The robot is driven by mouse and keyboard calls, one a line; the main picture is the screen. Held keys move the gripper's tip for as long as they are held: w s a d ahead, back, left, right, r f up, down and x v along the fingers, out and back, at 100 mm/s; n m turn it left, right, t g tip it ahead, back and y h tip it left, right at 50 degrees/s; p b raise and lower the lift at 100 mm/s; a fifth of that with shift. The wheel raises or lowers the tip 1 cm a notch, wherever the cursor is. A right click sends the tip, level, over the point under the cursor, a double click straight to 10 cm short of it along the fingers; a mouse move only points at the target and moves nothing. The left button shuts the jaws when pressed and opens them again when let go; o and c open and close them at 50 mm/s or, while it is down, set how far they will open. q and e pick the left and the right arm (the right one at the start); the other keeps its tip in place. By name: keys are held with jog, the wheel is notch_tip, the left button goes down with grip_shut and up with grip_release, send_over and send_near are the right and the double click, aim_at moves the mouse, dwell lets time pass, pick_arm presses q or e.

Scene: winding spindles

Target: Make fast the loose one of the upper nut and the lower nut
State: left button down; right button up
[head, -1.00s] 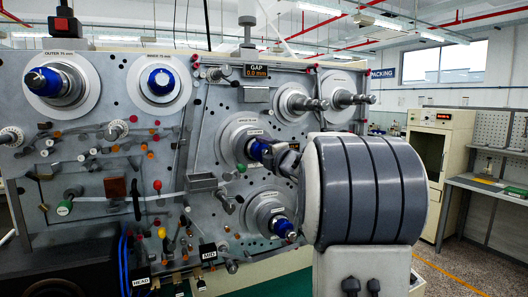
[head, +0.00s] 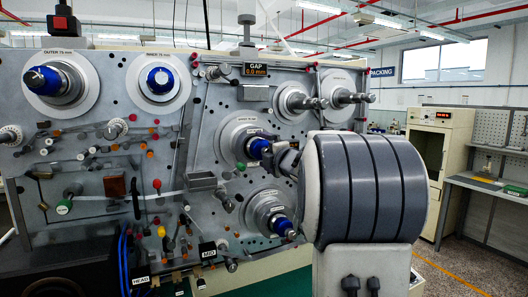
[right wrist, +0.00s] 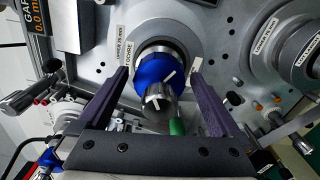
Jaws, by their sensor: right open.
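The upper nut (head: 259,148) is blue and sits on the upper spindle of the grey machine panel. In the right wrist view it shows as a blue collar (right wrist: 151,72) with a silver knob (right wrist: 158,101) in front, each bearing a white line. My right gripper (right wrist: 158,68) is open, its two dark purple fingers on either side of the nut, with visible gaps. In the head view this gripper (head: 272,151) is partly hidden by my arm. The lower nut (head: 281,225), also blue, is on the spindle below, clear of the gripper. My left gripper is not in view.
A gap display (head: 257,71) reads 0.0 mm above the spindles. Two silver shafts project at upper right. A workbench (head: 490,185) stands far right.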

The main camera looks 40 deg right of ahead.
jog(key=b+v, duration=0.2)
jog(key=v, duration=0.8)
jog(key=shift+s+b, duration=0.2)
jog(key=shift+b, duration=0.2)
